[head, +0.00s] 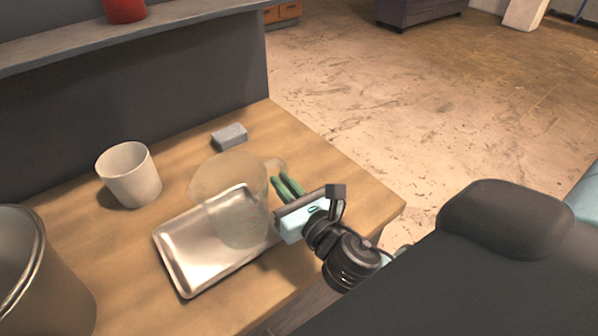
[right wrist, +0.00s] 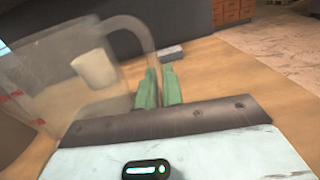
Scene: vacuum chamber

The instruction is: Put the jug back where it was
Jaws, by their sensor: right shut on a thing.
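The clear jug (head: 236,200) is upright over the metal tray (head: 178,262) in the head view. I cannot tell whether its base touches the tray. My right gripper (head: 284,184) is at the jug's right side, its green fingers shut on the handle. In the right wrist view the jug (right wrist: 75,75) fills the left side and its handle runs down to the fingers (right wrist: 158,88). My left gripper is in neither view.
A white cup (head: 130,174) stands left of the tray and a grey block (head: 229,136) lies behind it. A large metal pot (head: 40,275) is at the left front. A red container (head: 124,9) stands on the shelf (head: 180,17) above. The wooden table (head: 350,190) is bare at right.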

